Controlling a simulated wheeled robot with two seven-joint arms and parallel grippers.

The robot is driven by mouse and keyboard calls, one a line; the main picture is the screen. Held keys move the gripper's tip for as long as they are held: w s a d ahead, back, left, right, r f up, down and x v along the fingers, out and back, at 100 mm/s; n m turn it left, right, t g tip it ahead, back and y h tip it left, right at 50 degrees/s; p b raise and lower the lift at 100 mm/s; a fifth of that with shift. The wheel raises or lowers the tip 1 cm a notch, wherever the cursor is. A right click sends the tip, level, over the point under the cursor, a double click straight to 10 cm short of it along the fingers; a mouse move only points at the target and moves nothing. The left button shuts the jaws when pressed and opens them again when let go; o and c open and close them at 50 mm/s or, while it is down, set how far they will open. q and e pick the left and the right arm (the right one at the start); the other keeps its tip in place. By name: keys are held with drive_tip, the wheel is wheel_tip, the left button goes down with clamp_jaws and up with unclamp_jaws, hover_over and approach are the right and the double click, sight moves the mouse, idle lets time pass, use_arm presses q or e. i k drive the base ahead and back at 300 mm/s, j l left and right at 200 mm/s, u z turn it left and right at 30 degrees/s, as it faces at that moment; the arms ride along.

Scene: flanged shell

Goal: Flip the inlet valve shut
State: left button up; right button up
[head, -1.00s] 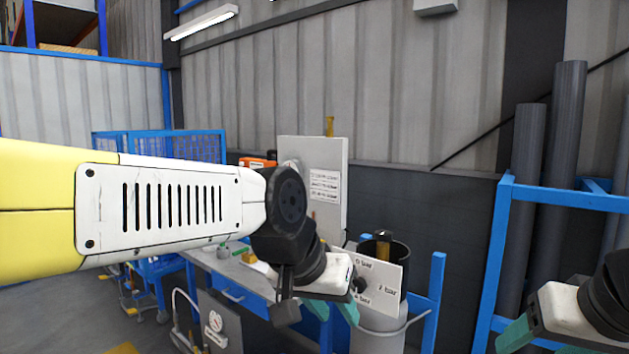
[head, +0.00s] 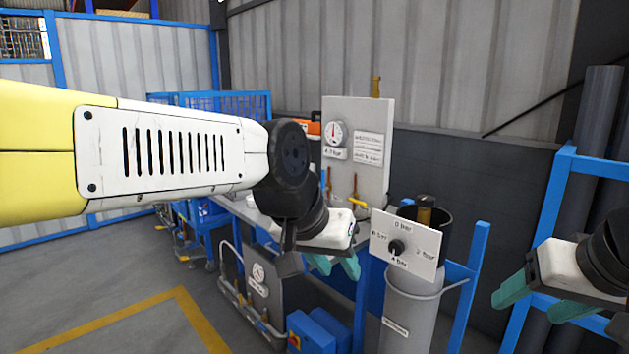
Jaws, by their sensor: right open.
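I cannot tell for sure which part is the inlet valve. A red-orange handle (head: 354,185) and a yellow lever (head: 358,202) stand in front of the grey gauge panel (head: 376,118), just beyond my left gripper. A black knob (head: 397,247) sits on a white dial plate marked in bar (head: 412,238), in front of a grey cylinder (head: 404,315). My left gripper (head: 336,265) has its teal fingers apart, left of the dial plate, with nothing seen between them. My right gripper (head: 540,300) is open and empty at the right. My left arm hides part of the bench.
A pressure gauge (head: 335,132) is on the panel. A brass fitting (head: 425,210) shows at the dark top of the cylinder. A blue frame (head: 545,215) with dark pipes stands at the right. Blue boxes (head: 312,332) are low in front. Open floor (head: 80,310) lies at the left.

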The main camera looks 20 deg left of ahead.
sight(324, 187)
drive_tip(key=u, duration=0.75)
drive_tip(key=i+j, duration=0.45)
drive_tip(key=i, duration=0.15)
drive_tip(key=i+j, duration=0.45)
drive_tip(key=i, duration=0.2)
drive_tip(key=i+j, duration=0.45)
drive_tip(key=i, duration=0.15)
drive_tip(key=i+j, duration=0.4)
drive_tip(key=i, duration=0.25)
